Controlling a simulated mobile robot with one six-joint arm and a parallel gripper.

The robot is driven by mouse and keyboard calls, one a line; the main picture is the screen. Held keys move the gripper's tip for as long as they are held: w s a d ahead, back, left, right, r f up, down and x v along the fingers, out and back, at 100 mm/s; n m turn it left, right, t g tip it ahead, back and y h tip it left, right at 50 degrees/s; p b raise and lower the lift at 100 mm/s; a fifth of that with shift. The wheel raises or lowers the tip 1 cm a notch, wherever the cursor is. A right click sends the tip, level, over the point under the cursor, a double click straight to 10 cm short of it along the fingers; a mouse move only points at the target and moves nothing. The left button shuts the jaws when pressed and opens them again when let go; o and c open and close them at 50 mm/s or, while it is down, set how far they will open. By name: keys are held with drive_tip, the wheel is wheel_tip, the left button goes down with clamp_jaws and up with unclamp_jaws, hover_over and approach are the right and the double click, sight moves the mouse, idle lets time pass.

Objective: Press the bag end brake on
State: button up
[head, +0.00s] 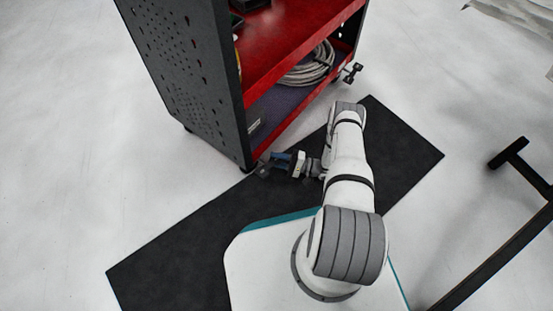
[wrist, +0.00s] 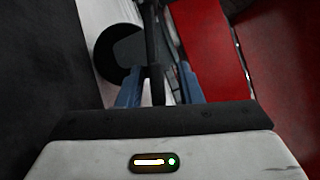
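The cart (head: 190,70) has a black perforated side panel and red shelves. My gripper (head: 266,165), with blue fingers, is low at the cart's near bottom corner, beside a small dark fitting there that it partly hides. In the wrist view the fingers (wrist: 160,75) stand apart, with a thin black bar (wrist: 151,40) running between them and a dark round disc (wrist: 118,48) just beyond the left finger. Contact cannot be told. A black brake-like fitting (head: 352,73) sticks out at the cart's other front corner. No bag shows, so which end is the bag end is unclear.
A coil of grey cable (head: 308,66) lies on the lower shelf. A black mat (head: 170,262) lies under my base and along the cart's front. A black metal frame (head: 520,235) stands at the right. Pale floor is open at the left.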

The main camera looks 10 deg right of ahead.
drive_tip(key=p+v, duration=0.1)
drive_tip(key=v, duration=0.6)
drive_tip(key=shift+s+d, duration=0.15)
drive_tip(key=shift+d, duration=0.25)
drive_tip(key=shift+p, duration=0.3)
